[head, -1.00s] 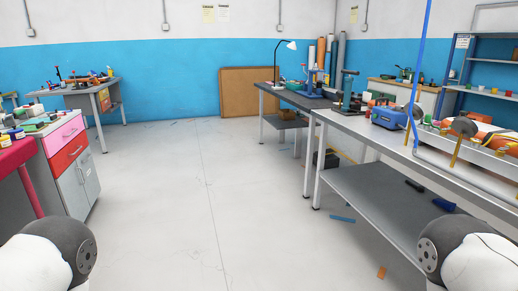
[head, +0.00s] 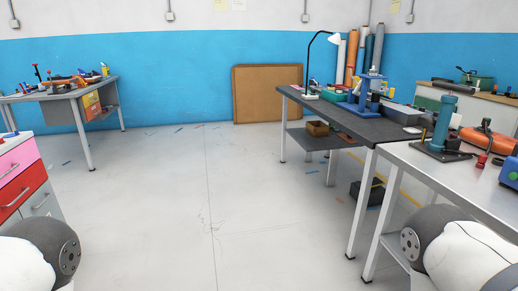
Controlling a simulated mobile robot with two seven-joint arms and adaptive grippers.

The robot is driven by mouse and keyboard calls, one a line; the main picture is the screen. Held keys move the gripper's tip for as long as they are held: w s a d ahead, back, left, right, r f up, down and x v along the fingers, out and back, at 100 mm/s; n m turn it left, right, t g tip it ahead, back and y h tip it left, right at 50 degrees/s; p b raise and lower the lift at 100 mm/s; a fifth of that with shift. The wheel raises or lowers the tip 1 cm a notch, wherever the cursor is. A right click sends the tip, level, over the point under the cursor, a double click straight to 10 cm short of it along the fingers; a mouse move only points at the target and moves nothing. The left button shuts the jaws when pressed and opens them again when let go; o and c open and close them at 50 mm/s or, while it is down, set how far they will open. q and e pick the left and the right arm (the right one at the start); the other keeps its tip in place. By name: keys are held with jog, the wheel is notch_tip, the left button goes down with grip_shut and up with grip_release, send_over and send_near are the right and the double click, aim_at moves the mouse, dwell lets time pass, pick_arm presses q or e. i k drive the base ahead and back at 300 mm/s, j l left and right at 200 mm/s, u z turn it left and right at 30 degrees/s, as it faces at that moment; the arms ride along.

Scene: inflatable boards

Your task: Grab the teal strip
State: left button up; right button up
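Several small strips lie scattered on the floor. A bluish one (head: 312,171) is by the dark table's legs, another (head: 374,208) is under that table's near end, and one (head: 66,163) is at the left. They are too small to tell which, if any, is the teal strip. Neither gripper is in view; only rounded parts of my arms show in the two bottom corners.
A dark-topped table (head: 345,118) and a metal table (head: 435,168) stand along the right. A drawer cabinet (head: 22,182) is at the left edge, with a workbench (head: 60,94) behind it. A brown board (head: 265,92) leans on the far wall. The middle floor is clear.

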aim_at(312, 92)
jog(key=i, duration=2.45)
jog(key=i+z, duration=0.1)
jog(key=i, duration=0.45)
jog(key=i+j+z, duration=0.15)
jog(key=i, duration=0.45)
jog(key=i+j+z, duration=0.1)
jog(key=i, duration=0.45)
jog(key=i+j+z, duration=0.15)
jog(key=i, duration=0.4)
jog(key=j, duration=0.1)
